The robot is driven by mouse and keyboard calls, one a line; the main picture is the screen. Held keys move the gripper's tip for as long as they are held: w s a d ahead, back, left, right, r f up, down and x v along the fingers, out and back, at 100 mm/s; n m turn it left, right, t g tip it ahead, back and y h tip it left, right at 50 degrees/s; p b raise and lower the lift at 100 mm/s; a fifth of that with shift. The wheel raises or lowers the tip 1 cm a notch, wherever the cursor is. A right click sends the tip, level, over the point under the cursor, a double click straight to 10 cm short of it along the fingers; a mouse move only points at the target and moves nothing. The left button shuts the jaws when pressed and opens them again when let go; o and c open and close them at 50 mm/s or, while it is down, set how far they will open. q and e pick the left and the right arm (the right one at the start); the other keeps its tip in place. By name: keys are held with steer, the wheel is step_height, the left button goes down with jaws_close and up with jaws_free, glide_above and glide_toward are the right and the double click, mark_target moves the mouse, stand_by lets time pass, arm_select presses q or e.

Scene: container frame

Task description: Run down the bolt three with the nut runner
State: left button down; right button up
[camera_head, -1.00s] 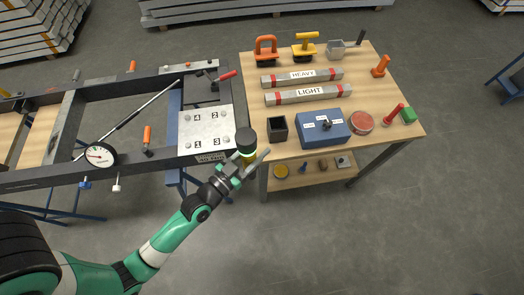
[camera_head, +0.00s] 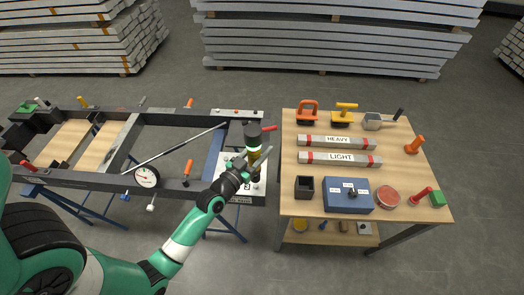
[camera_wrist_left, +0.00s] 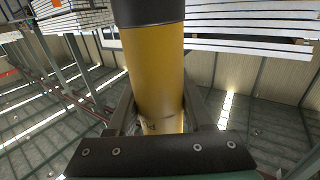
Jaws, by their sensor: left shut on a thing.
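My left gripper (camera_head: 247,172) is shut on the nut runner (camera_head: 252,136), a yellow cylinder with a black top and a green band, held roughly upright. In the left wrist view the yellow body of the nut runner (camera_wrist_left: 155,75) stands between my two fingers (camera_wrist_left: 158,125). The nut runner is over the white numbered plate (camera_head: 226,160) at the right end of the dark frame. The plate's number three and its bolt are hidden behind the gripper and tool, so I cannot tell whether the tool touches the bolt. My right gripper is not in view.
The dark frame (camera_head: 80,178) carries a round dial gauge (camera_head: 147,177) and orange-handled clamps. To the right, a wooden table (camera_head: 400,165) holds HEAVY (camera_head: 337,142) and LIGHT (camera_head: 340,159) bars, a blue box (camera_head: 348,195) and a black bin (camera_head: 304,187).

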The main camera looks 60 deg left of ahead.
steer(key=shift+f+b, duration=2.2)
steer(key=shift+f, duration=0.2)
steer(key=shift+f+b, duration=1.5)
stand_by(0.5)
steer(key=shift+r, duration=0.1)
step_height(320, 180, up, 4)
steer(key=p, duration=0.4)
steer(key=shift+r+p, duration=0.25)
steer(key=shift+p, duration=0.15)
